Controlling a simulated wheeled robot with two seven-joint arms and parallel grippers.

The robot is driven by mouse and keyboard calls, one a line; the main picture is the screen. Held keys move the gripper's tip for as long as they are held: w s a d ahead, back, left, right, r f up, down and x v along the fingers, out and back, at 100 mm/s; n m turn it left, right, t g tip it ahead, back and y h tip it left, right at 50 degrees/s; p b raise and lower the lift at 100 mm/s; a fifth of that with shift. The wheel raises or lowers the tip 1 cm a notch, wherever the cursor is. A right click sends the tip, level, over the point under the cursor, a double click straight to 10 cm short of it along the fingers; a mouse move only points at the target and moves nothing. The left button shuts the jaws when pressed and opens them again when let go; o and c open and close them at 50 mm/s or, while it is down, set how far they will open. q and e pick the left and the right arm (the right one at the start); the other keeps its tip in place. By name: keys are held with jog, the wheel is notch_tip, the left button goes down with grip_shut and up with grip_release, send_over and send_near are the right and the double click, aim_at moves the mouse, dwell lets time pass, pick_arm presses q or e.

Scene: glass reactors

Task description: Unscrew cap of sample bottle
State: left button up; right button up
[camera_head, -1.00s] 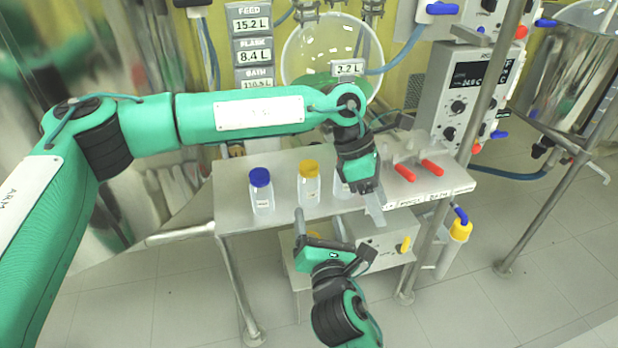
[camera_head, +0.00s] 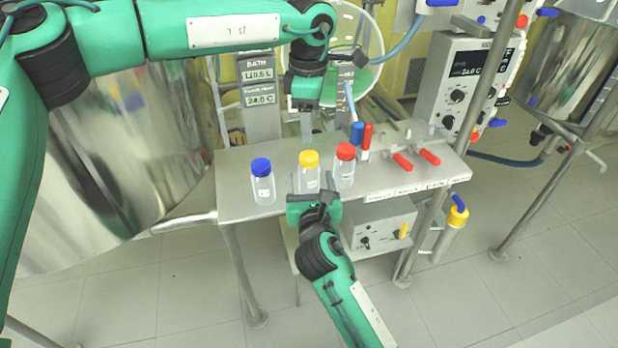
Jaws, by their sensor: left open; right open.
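Three clear sample bottles stand upright on the metal shelf (camera_head: 235,201), all capped: the blue-capped bottle (camera_head: 263,187) at left, the yellow-capped bottle (camera_head: 309,174) in the middle, the red-capped bottle (camera_head: 344,171) at right. My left gripper (camera_head: 328,116) is open and empty, pointing down above and behind the yellow and red caps. My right gripper (camera_head: 314,192) is open at the shelf's front edge. Its fingers appear on either side of the lower yellow-capped bottle and hide part of it. I cannot tell whether they touch it.
A blue item (camera_head: 357,133) and a red item (camera_head: 366,137) stand behind the red-capped bottle. Red-handled clamps (camera_head: 403,162) lie to the right. A control box (camera_head: 382,226) sits below the shelf. A steel vessel (camera_head: 115,165) is at left, a glass flask behind.

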aim_at(309, 155)
jog(key=shift+w+a, duration=0.2)
jog(key=shift+w, duration=2.35)
grip_shut()
pick_arm(q)
jog(key=m, duration=0.4)
jog(key=shift+s+d+f, duration=0.1)
jog(key=shift+s+d, duration=0.05)
jog(key=shift+d, duration=0.05)
jog(key=m, duration=0.5)
jog(key=shift+d, duration=0.1)
jog(key=m, duration=0.4)
jog(key=shift+m, duration=0.4)
jog(key=m, duration=0.3)
jog(key=shift+a+m, duration=0.25)
jog(key=shift+m, duration=0.15)
jog(key=shift+f+m, duration=0.2)
jog(key=shift+m, duration=0.1)
notch_tip(309, 155, down, 7)
jog(key=shift+f, duration=0.2)
